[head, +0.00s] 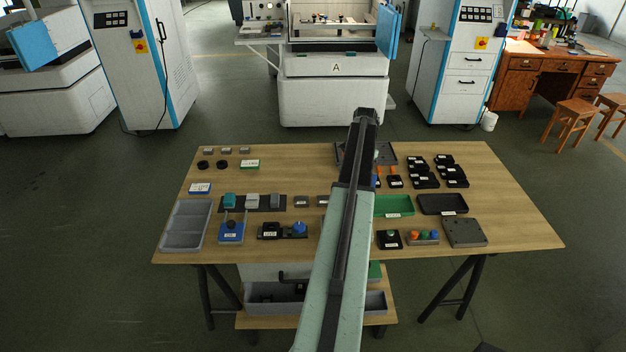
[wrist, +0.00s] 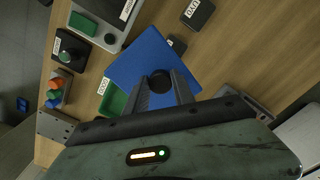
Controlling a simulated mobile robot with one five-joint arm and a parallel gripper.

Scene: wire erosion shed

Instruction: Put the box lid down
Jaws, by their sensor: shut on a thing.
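The box lid is a flat blue plate (wrist: 138,60) with a round black knob (wrist: 160,82), seen in the wrist view. My gripper (wrist: 163,88) is shut on the knob, and the lid lies just beyond the fingertips. The lid is over the wooden tabletop and partly covers a green tray (wrist: 114,101). I cannot tell how high it is above the table. In the head view my arm hides the lid and the fingertips. I cannot tell which box it belongs to.
The table (head: 520,215) carries a green tray (head: 393,213), a dark tray (head: 442,204), a black button box (head: 390,239), a coloured-knob block (head: 423,237) and a grey block (head: 464,233). A grey bin (head: 186,226) and blue box (head: 231,235) stand left. Bare wood shows at the right.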

